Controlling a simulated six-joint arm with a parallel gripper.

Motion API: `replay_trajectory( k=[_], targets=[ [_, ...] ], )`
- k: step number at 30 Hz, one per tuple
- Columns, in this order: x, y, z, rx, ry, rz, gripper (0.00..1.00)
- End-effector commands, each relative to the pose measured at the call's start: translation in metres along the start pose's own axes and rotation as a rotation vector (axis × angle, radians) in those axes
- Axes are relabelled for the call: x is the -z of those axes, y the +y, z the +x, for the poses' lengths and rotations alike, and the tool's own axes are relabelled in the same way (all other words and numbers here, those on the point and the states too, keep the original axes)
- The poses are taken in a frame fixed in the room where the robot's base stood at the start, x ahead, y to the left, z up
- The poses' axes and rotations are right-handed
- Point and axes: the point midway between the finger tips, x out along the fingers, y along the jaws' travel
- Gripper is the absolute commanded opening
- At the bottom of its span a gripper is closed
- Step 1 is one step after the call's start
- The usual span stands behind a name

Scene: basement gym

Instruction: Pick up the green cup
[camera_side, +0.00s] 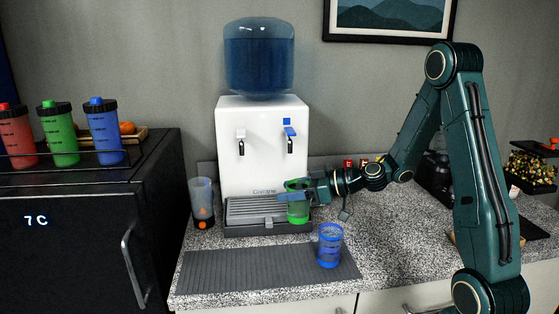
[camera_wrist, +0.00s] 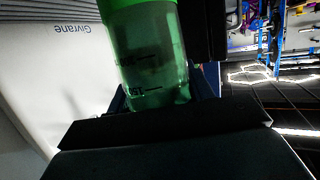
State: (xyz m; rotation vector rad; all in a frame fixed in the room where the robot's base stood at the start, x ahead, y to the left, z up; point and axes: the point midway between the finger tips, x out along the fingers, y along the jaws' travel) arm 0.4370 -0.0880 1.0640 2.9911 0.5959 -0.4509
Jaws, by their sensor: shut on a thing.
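The green cup (camera_side: 298,211) is upright at the right end of the water dispenser's drip tray (camera_side: 245,211), below the blue tap. My gripper (camera_side: 303,197) reaches in from the right and is shut on the cup. In the wrist view the green cup (camera_wrist: 150,60) is see-through, with dark marks on its wall, and stands between the fingers. The fingers partly hide it in both views. I cannot tell whether its base touches the tray.
The white dispenser (camera_side: 262,165) stands right behind the cup. A blue cup (camera_side: 330,246) stands on the grey ribbed mat (camera_side: 230,279) in front. A black fridge (camera_side: 75,225) with coloured bottles is at the left.

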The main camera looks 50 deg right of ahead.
Motion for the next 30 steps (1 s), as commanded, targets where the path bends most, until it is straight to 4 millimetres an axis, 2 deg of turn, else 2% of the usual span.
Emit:
replay_trajectory(
  k=[6,12,30],
  targets=[
    [-0.003,-0.024,-0.01,0.0,0.001,0.0,0.18],
    [-0.004,-0.035,-0.014,0.0,0.001,0.001,0.18],
    [-0.004,-0.037,-0.015,0.0,0.001,0.0,0.18]
  ],
)
